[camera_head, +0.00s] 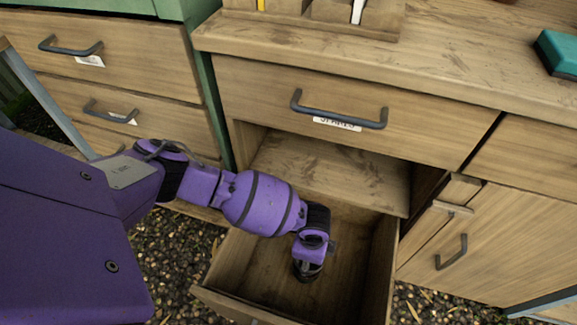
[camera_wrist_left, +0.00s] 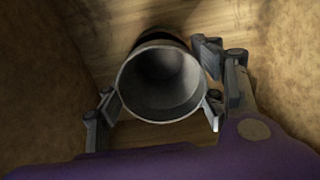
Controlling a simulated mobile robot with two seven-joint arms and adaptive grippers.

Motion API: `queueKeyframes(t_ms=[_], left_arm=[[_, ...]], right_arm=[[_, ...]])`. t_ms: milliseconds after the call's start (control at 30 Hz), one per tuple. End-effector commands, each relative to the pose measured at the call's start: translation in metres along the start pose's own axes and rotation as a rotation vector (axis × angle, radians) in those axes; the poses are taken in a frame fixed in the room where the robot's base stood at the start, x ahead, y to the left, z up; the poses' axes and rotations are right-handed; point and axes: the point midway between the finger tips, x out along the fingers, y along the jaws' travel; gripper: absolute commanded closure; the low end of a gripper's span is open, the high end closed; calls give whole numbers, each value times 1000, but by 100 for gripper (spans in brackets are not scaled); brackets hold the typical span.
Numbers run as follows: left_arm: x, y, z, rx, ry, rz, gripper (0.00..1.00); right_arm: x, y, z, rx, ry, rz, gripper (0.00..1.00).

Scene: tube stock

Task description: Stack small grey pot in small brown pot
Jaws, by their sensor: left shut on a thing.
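My left gripper (camera_head: 307,270) reaches down into an open wooden drawer (camera_head: 268,265). In the left wrist view its fingers (camera_wrist_left: 159,108) are on either side of a small round grey pot (camera_wrist_left: 162,78) and shut on it. The pot's open mouth faces the wrist camera, and its inside looks empty. A dark curved part (camera_wrist_left: 160,38) shows behind the far rim; I cannot tell whether it is the pot's own outer wall or another pot. In the head view the gripper and arm mostly hide the pot. I cannot make out a brown pot. My right gripper is not in view.
The drawer walls stand close around the gripper. Above is an open recess with a wooden shelf (camera_head: 335,170), then a closed drawer with a dark handle (camera_head: 338,117). A closed cupboard door (camera_head: 500,240) is at the right. A teal box (camera_head: 560,52) lies on the worktop.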

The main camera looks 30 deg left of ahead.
Motion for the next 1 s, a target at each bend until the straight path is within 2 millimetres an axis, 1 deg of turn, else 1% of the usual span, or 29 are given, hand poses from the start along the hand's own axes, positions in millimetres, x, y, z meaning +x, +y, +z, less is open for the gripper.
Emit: queueKeyframes(t_ms=[300, 400, 433, 567, 867, 1000], left_arm=[[11, 1, 0, 0, 0, 1, 63], [11, 0, 0, 0, 0, 1, 63], [11, 1, 0, 0, 0, 1, 36], [11, 0, 0, 0, 0, 1, 19], [10, 0, 0, 0, 0, 0, 19], [3, -2, -1, 2, 1, -3, 19]], right_arm=[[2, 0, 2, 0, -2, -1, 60], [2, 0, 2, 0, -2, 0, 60], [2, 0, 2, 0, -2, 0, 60], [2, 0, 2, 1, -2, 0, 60], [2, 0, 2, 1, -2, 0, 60], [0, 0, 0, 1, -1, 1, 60]])
